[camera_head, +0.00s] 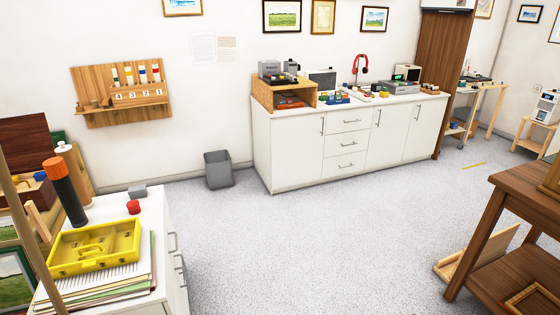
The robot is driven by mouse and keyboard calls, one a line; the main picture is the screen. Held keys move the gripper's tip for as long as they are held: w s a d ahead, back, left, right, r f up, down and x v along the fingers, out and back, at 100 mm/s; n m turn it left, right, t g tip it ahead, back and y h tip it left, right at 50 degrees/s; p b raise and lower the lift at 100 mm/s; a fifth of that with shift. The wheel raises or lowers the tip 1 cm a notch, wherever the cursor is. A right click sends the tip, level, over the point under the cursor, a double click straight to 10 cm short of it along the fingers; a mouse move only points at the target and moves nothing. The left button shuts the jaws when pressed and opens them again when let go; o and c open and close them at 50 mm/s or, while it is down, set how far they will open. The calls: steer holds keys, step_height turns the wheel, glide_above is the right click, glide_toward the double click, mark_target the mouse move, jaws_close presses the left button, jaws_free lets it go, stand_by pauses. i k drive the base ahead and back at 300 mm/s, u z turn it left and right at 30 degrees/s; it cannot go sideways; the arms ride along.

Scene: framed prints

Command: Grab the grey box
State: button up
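A larger grey open-topped bin (218,170) stands on the floor against the back wall, left of the long white counter. Grey box-shaped devices (269,69) also sit on and near the wooden shelf at the counter's left end. My gripper is not in view.
The left cabinet also holds a yellow case (92,262), papers (105,285) and a black cylinder with an orange top (64,190). A wooden table (510,200) stands at the right, with a wooden piece (470,258) on the floor beside it. The middle floor is clear.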

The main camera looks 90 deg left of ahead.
mark_target(138, 191)
steer(key=u, duration=2.7)
steer(key=i, duration=2.5)
steer(key=u, duration=2)
